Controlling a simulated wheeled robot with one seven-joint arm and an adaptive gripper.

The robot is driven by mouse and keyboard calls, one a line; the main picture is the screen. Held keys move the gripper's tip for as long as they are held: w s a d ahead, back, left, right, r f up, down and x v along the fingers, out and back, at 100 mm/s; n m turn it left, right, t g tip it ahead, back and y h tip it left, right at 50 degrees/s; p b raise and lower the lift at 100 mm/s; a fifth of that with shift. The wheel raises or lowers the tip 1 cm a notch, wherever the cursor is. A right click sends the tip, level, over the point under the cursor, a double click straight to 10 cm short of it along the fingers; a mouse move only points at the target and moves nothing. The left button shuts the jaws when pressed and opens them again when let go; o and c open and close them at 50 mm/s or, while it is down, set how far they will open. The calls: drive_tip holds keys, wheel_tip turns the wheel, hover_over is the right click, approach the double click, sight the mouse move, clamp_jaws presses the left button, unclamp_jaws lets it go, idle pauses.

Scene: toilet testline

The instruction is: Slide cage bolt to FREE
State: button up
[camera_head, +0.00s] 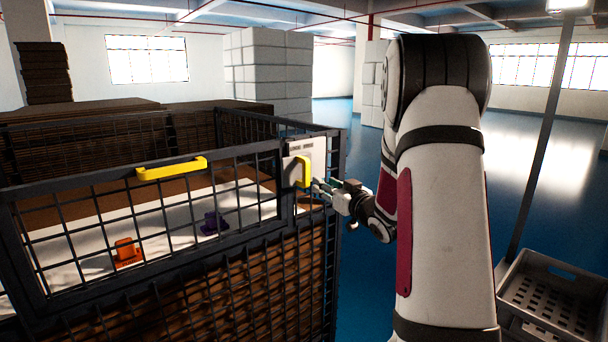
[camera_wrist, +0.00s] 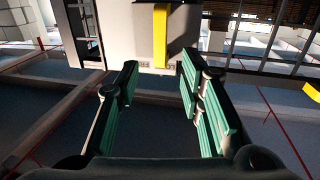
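The cage bolt has a yellow handle (camera_head: 303,171) on a pale plate (camera_head: 319,152) at the near right corner of the black mesh cage (camera_head: 245,210). My gripper (camera_head: 322,190) is just right of the handle and slightly lower. In the wrist view the yellow handle (camera_wrist: 160,36) stands upright on the pale plate (camera_wrist: 135,40), ahead of the gap between my green-padded fingers (camera_wrist: 160,78). The fingers are apart with nothing between them, and the handle appears beyond their tips.
A yellow bar handle (camera_head: 172,168) is on the cage's front panel. An orange item (camera_head: 127,252) and a purple item (camera_head: 213,222) lie inside on a white surface. A grey crate (camera_head: 553,295) and a post (camera_head: 541,140) stand at the right. Blue floor beyond is open.

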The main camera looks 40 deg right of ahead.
sight(307, 173)
drive_tip(key=w, duration=0.4)
drive_tip(key=w+d, duration=0.1)
drive_tip(key=w, duration=0.3)
drive_tip(key=w+d, duration=0.1)
drive_tip(key=w, duration=0.3)
drive_tip(key=shift+d, duration=0.15)
clamp_jaws()
